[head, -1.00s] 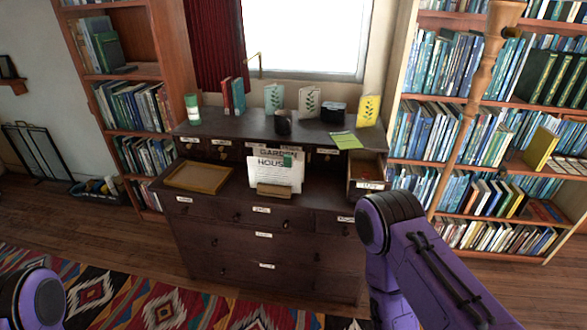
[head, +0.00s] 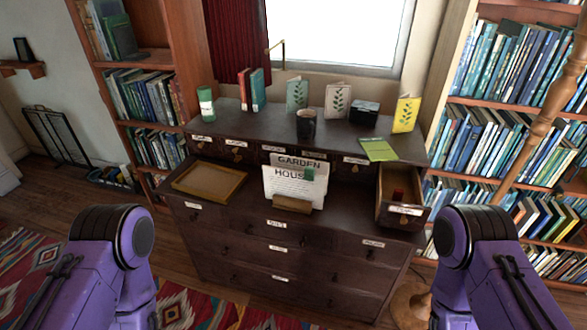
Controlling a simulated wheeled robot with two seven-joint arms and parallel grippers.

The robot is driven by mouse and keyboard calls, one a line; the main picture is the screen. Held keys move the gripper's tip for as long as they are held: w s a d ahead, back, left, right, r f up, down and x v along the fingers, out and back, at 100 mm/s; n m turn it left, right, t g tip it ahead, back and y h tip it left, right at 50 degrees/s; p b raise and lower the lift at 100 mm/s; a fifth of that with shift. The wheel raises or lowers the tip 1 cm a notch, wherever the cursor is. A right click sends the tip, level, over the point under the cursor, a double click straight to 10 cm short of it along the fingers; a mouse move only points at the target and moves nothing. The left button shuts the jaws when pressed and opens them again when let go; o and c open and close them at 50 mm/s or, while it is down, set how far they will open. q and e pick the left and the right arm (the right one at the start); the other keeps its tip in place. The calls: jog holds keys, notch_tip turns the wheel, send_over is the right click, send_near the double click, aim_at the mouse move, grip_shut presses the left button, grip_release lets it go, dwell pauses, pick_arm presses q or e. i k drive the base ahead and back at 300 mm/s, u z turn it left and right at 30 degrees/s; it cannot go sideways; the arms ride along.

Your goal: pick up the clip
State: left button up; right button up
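A small green piece (head: 309,174), which looks like a clip, sits on the front of a white printed sheet (head: 283,184). The sheet stands upright in a wooden holder (head: 291,206) on the lower top of a dark dresser (head: 235,228). An open small drawer (head: 401,214) at the right of the dresser holds a reddish-brown thing (head: 398,194), too small to identify. Only purple links of my two arms show, at the bottom left and bottom right. Both my grippers are out of the picture.
A shallow wooden tray (head: 209,182) lies left of the sheet. The dresser's upper shelf bears a dark mug (head: 306,124), a black box (head: 364,114), several cards and a green pad (head: 378,150). Bookshelves flank the dresser. A wooden stand (head: 540,130) is at the right.

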aim_at(398, 193)
jog(key=u, duration=5.9)
jog(key=k, duration=0.85)
jog(key=z, duration=5.9)
